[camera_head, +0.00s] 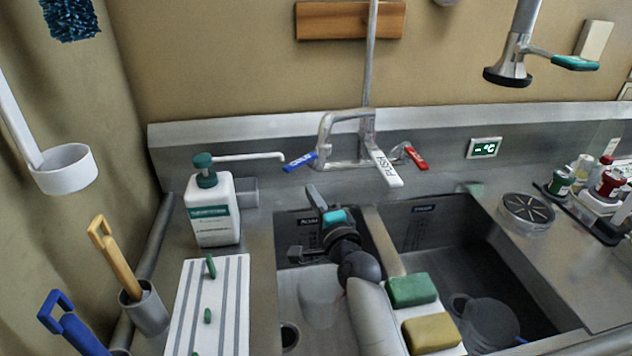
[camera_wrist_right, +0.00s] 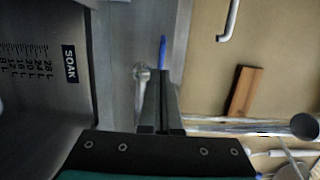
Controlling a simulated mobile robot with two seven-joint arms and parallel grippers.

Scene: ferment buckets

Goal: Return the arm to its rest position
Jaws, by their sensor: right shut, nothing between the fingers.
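My right arm reaches up over the left sink basin (camera_head: 290,220) from the bottom of the head view. Its dark gripper (camera_head: 315,196), with a teal patch, points toward the back wall, below the faucet (camera_head: 345,140). In the right wrist view the two fingers of the right gripper (camera_wrist_right: 161,76) lie together, with nothing held. The blue tap lever (camera_wrist_right: 162,52) shows just past their tips; whether they touch it I cannot tell. The left gripper is not in view.
A soap pump bottle (camera_head: 212,208) stands left of the basin. A green sponge (camera_head: 411,290) and a yellow sponge (camera_head: 432,333) lie right of my forearm. The right basin (camera_head: 440,240) holds a dark round item.

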